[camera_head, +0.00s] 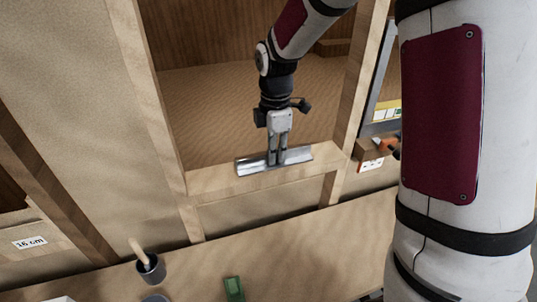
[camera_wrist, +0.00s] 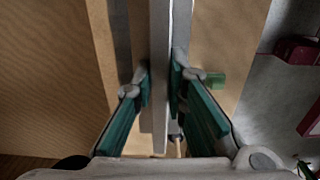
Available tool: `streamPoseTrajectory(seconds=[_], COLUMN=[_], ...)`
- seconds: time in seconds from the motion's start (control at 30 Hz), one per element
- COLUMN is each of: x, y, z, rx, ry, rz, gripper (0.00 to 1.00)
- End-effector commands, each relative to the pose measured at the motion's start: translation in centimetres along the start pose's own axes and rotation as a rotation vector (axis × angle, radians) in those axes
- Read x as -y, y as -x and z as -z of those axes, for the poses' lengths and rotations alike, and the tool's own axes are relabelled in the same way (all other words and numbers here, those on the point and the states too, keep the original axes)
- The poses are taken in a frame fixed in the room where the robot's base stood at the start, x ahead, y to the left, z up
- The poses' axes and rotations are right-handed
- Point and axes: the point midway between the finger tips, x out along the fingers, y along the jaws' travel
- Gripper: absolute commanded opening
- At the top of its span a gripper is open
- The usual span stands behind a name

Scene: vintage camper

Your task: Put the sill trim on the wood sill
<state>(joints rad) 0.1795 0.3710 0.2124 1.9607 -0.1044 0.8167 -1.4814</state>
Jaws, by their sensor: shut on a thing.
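The sill trim (camera_head: 252,167) is a silvery metal strip lying lengthwise along the wood sill (camera_head: 213,182), the pale bar across the bottom of the window opening. My gripper (camera_head: 277,158) points down and is shut on the trim near its middle. In the head view the trim overlaps the sill; I cannot tell whether it touches it or hangs just above. In the wrist view the trim (camera_wrist: 160,40) runs up the picture between my green-padded fingers (camera_wrist: 161,88). The fingers hide part of the trim.
Pale wooden posts (camera_head: 145,85) frame the opening on both sides. Below the sill is a wooden bench top (camera_head: 310,240) with a cup (camera_head: 150,269) holding a handled tool and a green object (camera_head: 234,288). Small boxes (camera_head: 370,158) stand beyond the right post.

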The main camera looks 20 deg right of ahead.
Motion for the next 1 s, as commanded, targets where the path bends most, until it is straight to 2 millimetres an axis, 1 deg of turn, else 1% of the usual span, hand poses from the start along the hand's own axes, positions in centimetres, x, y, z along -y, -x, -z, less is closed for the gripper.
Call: streamPoseTrajectory(seconds=[0.03, 0.13, 0.4, 0.53, 0.63, 1.0], x=[-0.9, -2.2, -3.9, -3.5, -3.6, -3.7], y=[-0.1, -0.2, -0.5, -2.5, -3.6, -4.2], z=[0.1, 0.1, 0.2, 0.3, 0.2, 0.2], rx=[0.0, 0.0, 0.001, 0.001, 0.001, 0.001], ry=[0.001, -0.001, -0.001, 0.001, 0.0, -0.001], rz=[0.001, 0.0, 0.001, 0.005, 0.002, 0.001], gripper=[0.0, 0.0, 0.0, 0.0, 0.0, 0.0])
